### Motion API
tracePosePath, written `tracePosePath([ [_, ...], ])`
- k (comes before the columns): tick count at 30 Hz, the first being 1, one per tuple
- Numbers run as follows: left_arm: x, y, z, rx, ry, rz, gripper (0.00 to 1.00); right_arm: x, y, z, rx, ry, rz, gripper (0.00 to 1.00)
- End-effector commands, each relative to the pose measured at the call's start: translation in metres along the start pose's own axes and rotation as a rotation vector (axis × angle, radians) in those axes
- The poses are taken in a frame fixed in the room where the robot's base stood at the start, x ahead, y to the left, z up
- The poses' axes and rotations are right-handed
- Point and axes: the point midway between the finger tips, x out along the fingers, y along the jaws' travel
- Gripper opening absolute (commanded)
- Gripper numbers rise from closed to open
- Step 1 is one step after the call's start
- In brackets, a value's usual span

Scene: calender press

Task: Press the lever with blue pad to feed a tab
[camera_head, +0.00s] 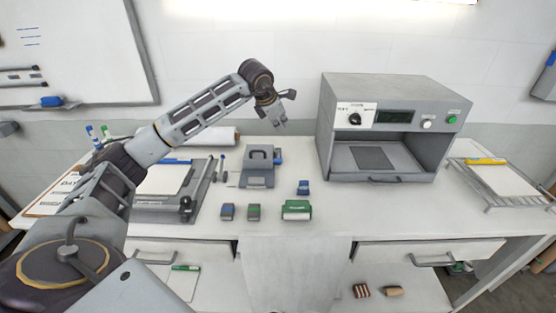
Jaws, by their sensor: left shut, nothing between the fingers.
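A grey device with a dark arched handle (259,166) stands on the table left of the oven-like machine. A small blue part, which looks like the lever's blue pad (278,156), shows at its right side. The lever itself is too small to make out, and I see no tab for certain. My left gripper (281,125) is shut and empty, pointing down in the air above and behind the device, in front of the wall. It does not appear to touch anything. My right gripper is not in view.
A grey oven-like machine (395,125) stands to the right, with a wire rack (505,185) beyond it. A paper trimmer (165,207) is on the left.

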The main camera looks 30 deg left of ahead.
Motion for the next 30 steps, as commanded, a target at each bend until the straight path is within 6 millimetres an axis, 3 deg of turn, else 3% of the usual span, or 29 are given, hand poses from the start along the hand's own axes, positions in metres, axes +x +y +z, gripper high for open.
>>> tracePosePath([
  [20,0.009,-0.006,-0.006,0.001,-0.001,-0.001,0.0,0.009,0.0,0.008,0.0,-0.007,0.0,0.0],
  [30,0.026,-0.018,-0.018,0.0,0.0,-0.001,0.0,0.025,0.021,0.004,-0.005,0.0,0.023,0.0],
])
